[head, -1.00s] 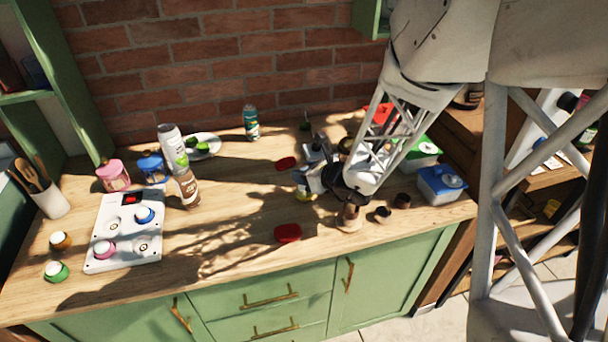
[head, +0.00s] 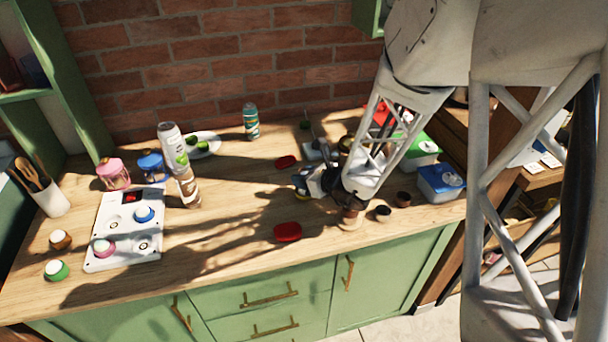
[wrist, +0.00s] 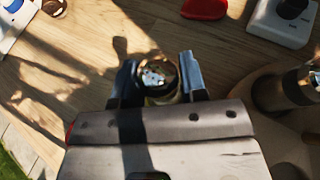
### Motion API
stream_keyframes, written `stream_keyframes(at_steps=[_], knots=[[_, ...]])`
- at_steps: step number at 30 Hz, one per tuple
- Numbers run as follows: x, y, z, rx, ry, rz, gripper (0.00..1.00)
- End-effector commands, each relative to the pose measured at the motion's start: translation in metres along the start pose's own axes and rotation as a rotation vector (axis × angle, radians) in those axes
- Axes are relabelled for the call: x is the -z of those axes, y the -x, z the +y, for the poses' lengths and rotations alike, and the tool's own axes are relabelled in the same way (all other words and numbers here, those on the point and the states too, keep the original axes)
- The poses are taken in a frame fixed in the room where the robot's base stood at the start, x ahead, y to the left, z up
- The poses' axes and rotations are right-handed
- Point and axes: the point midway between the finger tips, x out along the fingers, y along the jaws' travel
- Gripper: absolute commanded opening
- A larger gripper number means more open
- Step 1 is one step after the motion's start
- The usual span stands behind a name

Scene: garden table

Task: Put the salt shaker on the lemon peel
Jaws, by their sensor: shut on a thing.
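My gripper (head: 303,183) is low over the middle right of the counter in the head view. In the wrist view its two dark fingers (wrist: 158,72) are closed on either side of a small round shaker (wrist: 158,78). The shaker has a metallic rim and pale and dark specks at its top; it looks like the salt shaker. In the head view it is mostly hidden by the gripper. I cannot make out the lemon peel for certain; a small yellow patch (head: 302,196) shows just under the gripper.
Red pieces (head: 288,232) and (head: 286,162) lie in front of and behind the gripper. Small dark cups (head: 383,213) and a blue box (head: 440,183) stand to the right. A white panel with knobs (head: 125,230) lies left. The counter between panel and gripper is mostly clear.

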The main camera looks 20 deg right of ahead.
Motion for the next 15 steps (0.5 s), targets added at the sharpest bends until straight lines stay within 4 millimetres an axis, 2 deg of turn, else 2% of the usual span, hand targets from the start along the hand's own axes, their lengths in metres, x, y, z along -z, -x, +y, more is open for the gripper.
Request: stream_keyframes(at_steps=[4, 5, 9, 15], knots=[[0.0005, -0.0003, -0.0001, 0.0, 0.0, 0.0, 0.13], [0.0006, -0.0002, 0.0, 0.0, 0.0, 0.0, 0.42], [0.0005, -0.0002, 0.0, 0.0, 0.0, 0.0, 0.64], [0.0004, -0.0002, 0.0, 0.0, 0.0, 0.0, 0.65]])
